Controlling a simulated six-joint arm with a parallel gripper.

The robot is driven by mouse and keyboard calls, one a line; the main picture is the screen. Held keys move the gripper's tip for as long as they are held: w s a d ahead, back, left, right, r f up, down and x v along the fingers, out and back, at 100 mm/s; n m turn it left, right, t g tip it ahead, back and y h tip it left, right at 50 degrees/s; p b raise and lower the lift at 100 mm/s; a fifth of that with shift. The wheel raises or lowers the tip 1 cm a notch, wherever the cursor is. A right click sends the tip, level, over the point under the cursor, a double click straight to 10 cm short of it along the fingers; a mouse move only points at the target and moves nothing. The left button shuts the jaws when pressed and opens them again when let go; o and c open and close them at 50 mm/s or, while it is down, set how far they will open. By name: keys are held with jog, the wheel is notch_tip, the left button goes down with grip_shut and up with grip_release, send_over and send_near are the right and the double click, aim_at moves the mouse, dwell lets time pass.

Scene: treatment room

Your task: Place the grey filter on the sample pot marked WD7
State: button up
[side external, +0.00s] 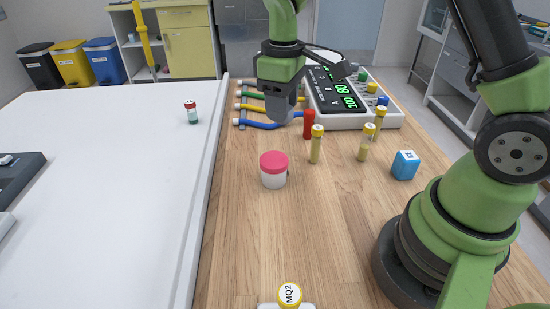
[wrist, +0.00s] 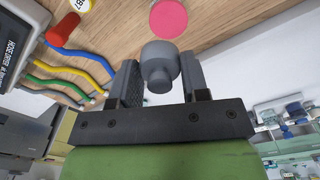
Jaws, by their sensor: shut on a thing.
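My gripper (side external: 281,112) is shut on the grey filter (wrist: 159,66), a rounded grey piece with a narrower round end, seen between the two fingers in the wrist view. It is held above the wooden table, behind the pink-lidded pot in the side view. Several yellow-capped tubes stand on the table, one (side external: 316,146) to the right of the pot and another (side external: 364,143) further right. A yellow cap marked MQ2 (side external: 290,294) is at the near edge. A yellow cap in the wrist view (wrist: 80,5) has a partly cut-off label ending in B7. I cannot read WD7 anywhere.
A white pot with a pink lid (side external: 273,171) stands in mid-table; its lid shows in the wrist view (wrist: 168,17). A monitor (side external: 345,97) with coloured cables, a red piece (side external: 309,125) and a blue cube (side external: 405,165) are nearby. The white bed (side external: 110,190) lies left.

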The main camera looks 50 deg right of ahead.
jog(key=shift+w+a+f, duration=0.15)
jog(key=shift+w+a, duration=0.25)
jog(key=shift+a, duration=0.35)
send_over(274, 159)
notch_tip(274, 159, down, 4)
jog(key=shift+a+f, duration=0.1)
jog(key=shift+f, duration=2.3)
jog(key=shift+f, duration=0.15)
jog(key=o, duration=0.9)
